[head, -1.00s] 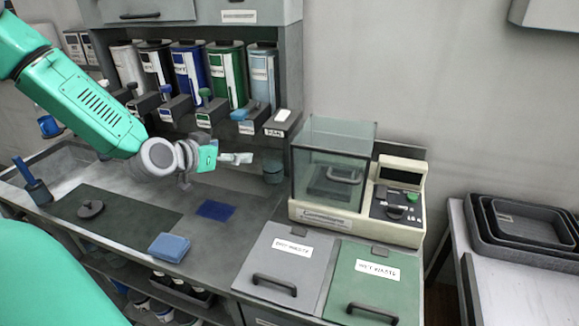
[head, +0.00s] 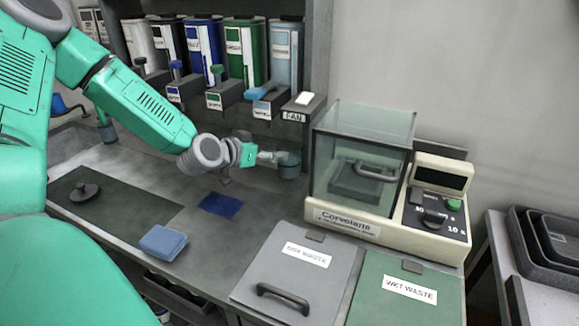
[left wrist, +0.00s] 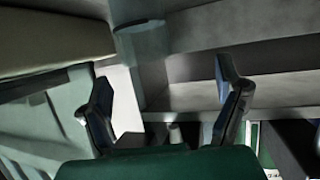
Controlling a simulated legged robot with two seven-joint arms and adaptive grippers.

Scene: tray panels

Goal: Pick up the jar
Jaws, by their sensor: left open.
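A small grey-green jar (head: 289,165) stands on the counter below the right end of the dispenser row, left of the glass-cased machine. My left gripper (head: 274,157) reaches in from the left, with its fingertips close to the jar's left side. I cannot tell in the head view whether they touch it. In the left wrist view the two fingers of my left gripper (left wrist: 165,85) are spread apart with nothing between them. A translucent greenish cylinder, probably the jar (left wrist: 140,42), shows beyond them at the top. My right gripper is not in view.
A glass-cased machine (head: 360,160) stands close right of the jar. Dispensers with coloured canisters (head: 246,50) line the back above it. A blue sponge (head: 163,243), a dark blue patch (head: 221,205) and a grey lid (head: 84,192) lie on the counter. Waste lids (head: 300,275) are in front.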

